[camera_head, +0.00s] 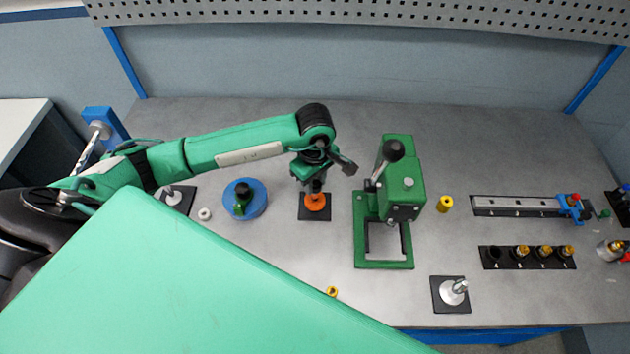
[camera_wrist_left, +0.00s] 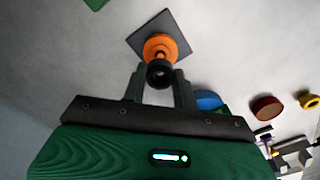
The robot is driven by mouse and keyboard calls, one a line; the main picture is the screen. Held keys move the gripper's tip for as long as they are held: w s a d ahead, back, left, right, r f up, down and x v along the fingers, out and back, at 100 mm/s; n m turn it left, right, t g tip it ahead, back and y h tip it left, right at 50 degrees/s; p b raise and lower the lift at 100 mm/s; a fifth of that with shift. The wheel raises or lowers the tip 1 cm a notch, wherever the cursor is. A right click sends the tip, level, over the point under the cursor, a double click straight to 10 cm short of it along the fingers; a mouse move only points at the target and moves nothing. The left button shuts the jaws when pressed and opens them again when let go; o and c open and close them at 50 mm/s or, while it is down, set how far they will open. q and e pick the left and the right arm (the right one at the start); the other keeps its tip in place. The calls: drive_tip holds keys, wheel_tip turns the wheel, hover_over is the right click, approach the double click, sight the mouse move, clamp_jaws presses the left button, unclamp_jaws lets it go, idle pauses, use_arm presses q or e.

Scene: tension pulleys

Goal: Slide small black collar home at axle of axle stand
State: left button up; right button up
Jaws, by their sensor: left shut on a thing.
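The axle stand has a dark square base plate (camera_head: 305,216), which also shows in the left wrist view (camera_wrist_left: 178,27). An orange pulley (camera_head: 316,203) sits on it and shows in the left wrist view (camera_wrist_left: 158,43). My left gripper (camera_head: 313,184) points down over the stand. In the left wrist view its fingers (camera_wrist_left: 159,84) are shut on the small black collar (camera_wrist_left: 159,74), which lines up with the pulley's middle. The axle is hidden behind the collar, so I cannot tell how far the collar is on it. My right gripper is not in view.
A green press (camera_head: 409,184) with a lever stands right of the stand. A blue round base (camera_head: 258,207) with a green part is left of it, beside a small white ring (camera_head: 204,214). Another stand (camera_head: 451,293), a black holder (camera_head: 508,263) and a rail (camera_head: 516,206) are at right.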

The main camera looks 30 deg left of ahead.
use_arm(q)
drive_tip(key=shift+b, duration=0.65)
idle(0.8)
idle(0.4)
drive_tip(key=shift+f+b, duration=1.45)
drive_tip(key=shift+b, duration=0.55)
drive_tip(key=shift+f+b, duration=0.1)
drive_tip(key=shift+b, duration=0.4)
